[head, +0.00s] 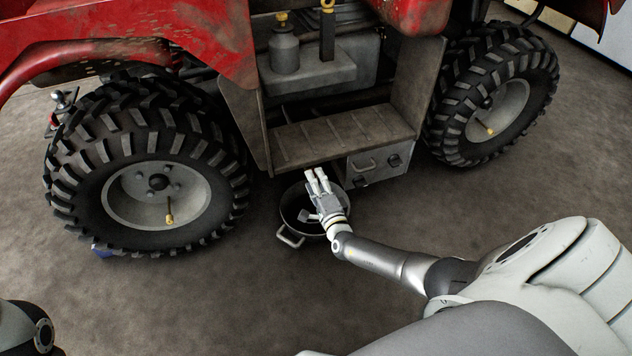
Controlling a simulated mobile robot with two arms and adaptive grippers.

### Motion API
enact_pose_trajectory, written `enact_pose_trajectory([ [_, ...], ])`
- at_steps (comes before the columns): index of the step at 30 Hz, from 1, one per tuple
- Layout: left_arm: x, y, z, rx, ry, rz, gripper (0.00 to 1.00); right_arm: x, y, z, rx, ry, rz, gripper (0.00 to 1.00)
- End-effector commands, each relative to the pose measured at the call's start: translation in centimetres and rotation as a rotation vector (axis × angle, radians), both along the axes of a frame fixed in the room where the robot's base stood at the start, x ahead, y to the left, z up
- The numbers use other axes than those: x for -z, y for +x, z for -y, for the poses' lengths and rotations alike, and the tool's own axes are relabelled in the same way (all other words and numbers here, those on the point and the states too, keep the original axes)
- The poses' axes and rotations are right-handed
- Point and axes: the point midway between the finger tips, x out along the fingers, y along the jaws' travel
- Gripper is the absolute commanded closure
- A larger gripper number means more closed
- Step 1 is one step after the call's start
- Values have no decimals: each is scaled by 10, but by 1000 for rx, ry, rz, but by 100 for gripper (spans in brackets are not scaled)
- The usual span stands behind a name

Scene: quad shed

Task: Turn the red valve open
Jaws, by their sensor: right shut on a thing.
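My right gripper (318,181) is shut, its pale fingers pointing away from me at the lower edge of the vehicle's step, above a dark round pan (291,239). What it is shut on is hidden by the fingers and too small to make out. I cannot pick out a red valve in the head view; the fingers or the step may cover it. My left gripper is not in view.
The red vehicle's large tyres, left (75,170) and right (548,80), stand either side of the grey step (340,138). A grey box with a handle (366,164) is under the step. A blue thing (102,250) shows behind the left tyre. Bare floor lies in front.

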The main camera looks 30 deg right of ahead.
Motion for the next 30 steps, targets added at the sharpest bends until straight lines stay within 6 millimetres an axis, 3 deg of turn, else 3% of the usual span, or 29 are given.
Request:
enact_pose_trajectory([
  [7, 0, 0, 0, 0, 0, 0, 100, 1, -1, 0, -2, -3, -3, 85],
  [8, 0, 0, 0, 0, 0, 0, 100, 1, -1, 0, -2, -3, -3, 58],
  [12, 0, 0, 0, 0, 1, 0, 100, 1, -1, 0, -2, -2, -3, 40],
  [23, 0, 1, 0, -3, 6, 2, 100, 1, -2, 0, -1, -2, -1, 39],
  [30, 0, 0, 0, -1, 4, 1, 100, 2, -26, -6, -2, 0, -3, 39],
])
